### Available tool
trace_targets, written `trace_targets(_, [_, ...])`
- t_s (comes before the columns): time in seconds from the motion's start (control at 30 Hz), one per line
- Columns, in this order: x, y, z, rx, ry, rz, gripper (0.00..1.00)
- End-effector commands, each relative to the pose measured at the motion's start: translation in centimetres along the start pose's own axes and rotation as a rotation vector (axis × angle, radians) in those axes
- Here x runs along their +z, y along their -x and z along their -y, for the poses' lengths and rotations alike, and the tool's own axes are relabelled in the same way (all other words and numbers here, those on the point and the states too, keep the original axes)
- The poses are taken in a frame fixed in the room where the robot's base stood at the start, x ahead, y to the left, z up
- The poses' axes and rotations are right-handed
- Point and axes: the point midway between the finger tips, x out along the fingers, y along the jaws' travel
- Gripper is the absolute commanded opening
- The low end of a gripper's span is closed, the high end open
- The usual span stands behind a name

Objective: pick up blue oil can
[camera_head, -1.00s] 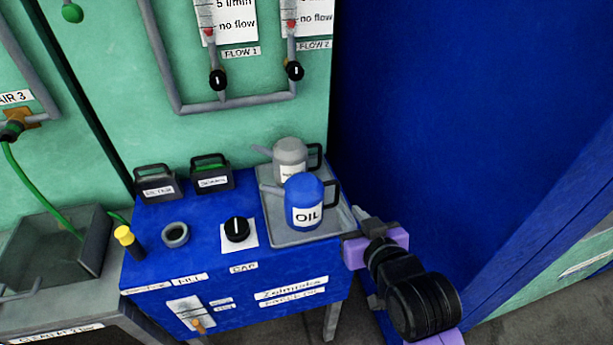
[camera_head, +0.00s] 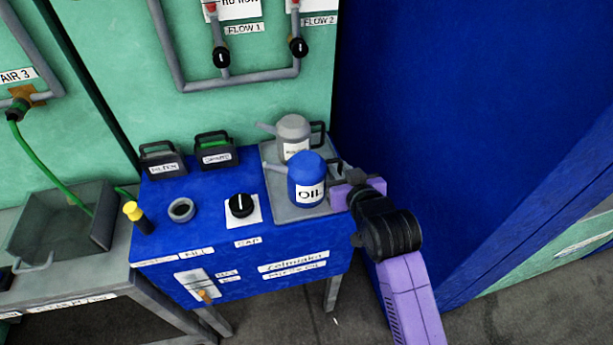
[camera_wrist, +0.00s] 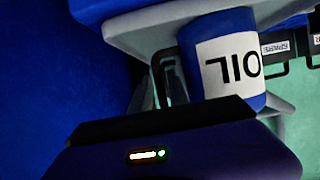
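The blue oil can (camera_head: 305,172), with a white OIL label, stands upright on the grey tray (camera_head: 282,209) at the right of the blue cabinet top. It fills the upper middle of the wrist view (camera_wrist: 196,58), upside down there. My gripper (camera_head: 338,183) is at the can's right side, at its handle, which it mostly hides. Its dark fingers (camera_wrist: 162,84) show beside the can in the wrist view, seemingly apart. I see no clear grip on the handle, and contact is hard to judge.
A grey can (camera_head: 293,130) stands close behind the blue one on the same tray. A black knob (camera_head: 241,204), a grey ring (camera_head: 181,209) and two black-handled boxes (camera_head: 216,152) are to the left. A blue wall (camera_head: 450,110) rises at the right.

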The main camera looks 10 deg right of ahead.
Motion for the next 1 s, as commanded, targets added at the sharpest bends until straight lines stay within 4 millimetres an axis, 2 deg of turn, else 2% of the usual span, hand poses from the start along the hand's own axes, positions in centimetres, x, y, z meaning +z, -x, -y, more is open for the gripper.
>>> trace_targets(0.1, [-0.01, 0.02, -0.01, 0.000, 0.000, 0.000, 0.21])
trace_targets(0.23, [-0.01, 0.04, -0.02, 0.000, 0.000, 0.000, 0.00])
trace_targets(1.0, [-0.03, 0.06, -0.02, 0.000, 0.000, -0.001, 0.00])
